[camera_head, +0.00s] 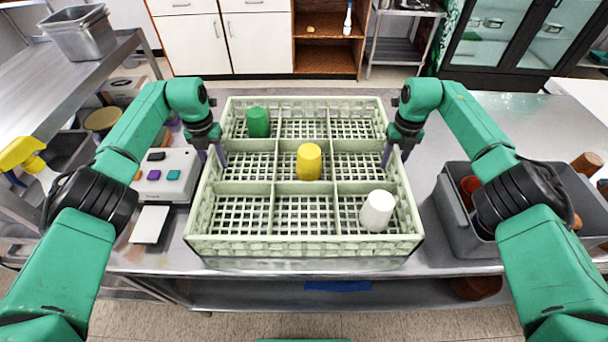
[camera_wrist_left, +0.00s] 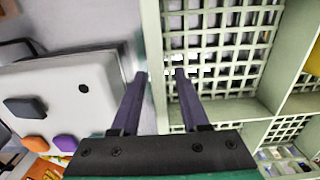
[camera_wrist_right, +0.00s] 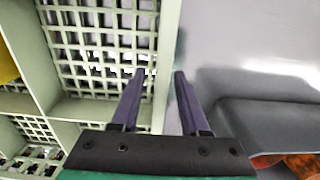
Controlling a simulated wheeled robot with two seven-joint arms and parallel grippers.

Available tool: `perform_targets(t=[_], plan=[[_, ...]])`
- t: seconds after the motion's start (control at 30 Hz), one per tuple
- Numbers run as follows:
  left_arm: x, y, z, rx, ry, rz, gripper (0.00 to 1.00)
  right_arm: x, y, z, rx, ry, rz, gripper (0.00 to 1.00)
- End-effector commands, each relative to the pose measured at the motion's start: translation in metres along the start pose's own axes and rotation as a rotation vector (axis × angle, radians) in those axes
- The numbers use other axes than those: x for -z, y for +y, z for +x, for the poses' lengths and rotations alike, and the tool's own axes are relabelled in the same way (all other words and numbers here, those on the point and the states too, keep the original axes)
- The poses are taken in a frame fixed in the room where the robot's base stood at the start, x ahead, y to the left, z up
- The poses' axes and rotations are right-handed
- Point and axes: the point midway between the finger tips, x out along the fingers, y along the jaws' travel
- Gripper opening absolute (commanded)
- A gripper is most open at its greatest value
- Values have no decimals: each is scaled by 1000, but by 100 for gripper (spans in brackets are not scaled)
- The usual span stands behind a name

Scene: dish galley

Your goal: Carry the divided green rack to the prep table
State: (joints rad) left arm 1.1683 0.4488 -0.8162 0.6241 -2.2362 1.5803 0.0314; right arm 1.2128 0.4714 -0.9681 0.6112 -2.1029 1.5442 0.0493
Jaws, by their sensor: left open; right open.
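The pale green divided rack (camera_head: 300,248) sits on the steel counter in the head view. A green cup (camera_head: 258,122) stands in its far left compartment, a yellow cup (camera_head: 309,162) in the centre one, and a tilted white cup (camera_head: 377,211) in the near right one. My left gripper (camera_head: 212,160) is open at the left side wall; in the left wrist view its fingers (camera_wrist_left: 160,75) lie either side of that wall. My right gripper (camera_head: 396,158) is open at the right side wall; in the right wrist view its fingers (camera_wrist_right: 160,75) lie either side of it.
A grey button box (camera_head: 165,178) with a white plate (camera_head: 149,225) sits close left of the rack. A grey bin (camera_head: 455,222) holding reddish-brown items stands to the right. A spray bottle (camera_head: 22,155) and a steel pan (camera_head: 80,32) are at far left.

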Motion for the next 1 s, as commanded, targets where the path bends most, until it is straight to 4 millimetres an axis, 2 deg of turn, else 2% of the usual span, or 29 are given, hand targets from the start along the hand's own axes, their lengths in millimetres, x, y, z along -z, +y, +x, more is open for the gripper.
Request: perform_targets(t=[0.17,0.4,0.5,0.67,0.77,0.83,1.0], plan=[[-1,0,-18,-1,-4,0,45,0,0,0,0,0,0,45],[0,1,-84,-1,-6,0,45,0,0,0,0,0,0,45],[1,0,-105,-1,-5,0,45,0,0,0,0,0,0,45],[2,0,-121,0,-2,0,45,0,0,-2,0,0,0,45],[2,0,-121,0,-1,0,45,-1,0,-13,-1,-4,0,45],[2,0,-121,0,-1,0,45,-1,0,-28,0,-5,0,45],[2,0,-121,0,-2,0,45,0,0,-76,1,-6,0,45]])
